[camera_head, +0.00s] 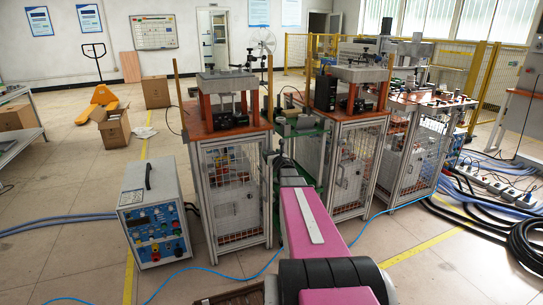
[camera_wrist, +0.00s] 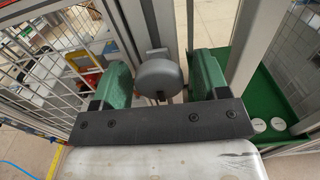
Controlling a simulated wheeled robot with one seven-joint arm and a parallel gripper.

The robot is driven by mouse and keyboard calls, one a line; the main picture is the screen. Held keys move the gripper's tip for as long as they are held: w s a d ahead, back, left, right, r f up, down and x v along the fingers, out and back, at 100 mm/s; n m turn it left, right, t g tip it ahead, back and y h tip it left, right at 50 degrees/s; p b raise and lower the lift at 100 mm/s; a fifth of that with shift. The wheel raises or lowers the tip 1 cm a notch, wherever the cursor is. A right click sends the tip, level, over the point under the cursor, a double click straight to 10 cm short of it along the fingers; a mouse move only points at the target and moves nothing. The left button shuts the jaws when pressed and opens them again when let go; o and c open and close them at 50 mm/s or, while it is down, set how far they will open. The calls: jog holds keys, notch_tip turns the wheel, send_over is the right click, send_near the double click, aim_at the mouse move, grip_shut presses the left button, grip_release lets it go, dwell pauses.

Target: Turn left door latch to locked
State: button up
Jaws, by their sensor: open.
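The latch is a dark grey rounded knob (camera_wrist: 160,76) on the grey frame post beside a mesh door (camera_wrist: 50,75) in the wrist view. My gripper (camera_wrist: 158,88) has two green fingers, open, one on each side of the knob. The gaps are small, and I cannot tell whether a finger touches it. The latch's locked or unlocked position cannot be read. In the head view my gripper (camera_head: 277,157) is at the right front post of the left cabinet, whose mesh door (camera_head: 232,190) looks shut. The latch is too small or hidden there.
A second cabinet (camera_head: 352,170) stands close on the right, with a green shelf (camera_wrist: 265,108) between. A blue-and-white power unit (camera_head: 152,215) stands on the floor at left. Blue hoses and black cables (camera_head: 490,225) lie at right. Floor in front is mostly clear.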

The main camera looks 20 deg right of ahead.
jog(key=c, duration=0.9)
jog(key=shift+m, duration=0.3)
jog(key=m, duration=0.3)
jog(key=shift+m, duration=0.3)
jog(key=m, duration=0.4)
jog(key=shift+a+m, duration=0.1)
jog(key=shift+m, duration=0.2)
jog(key=m, duration=0.4)
jog(key=shift+r+m, duration=0.1)
jog(key=shift+m, duration=2.4)
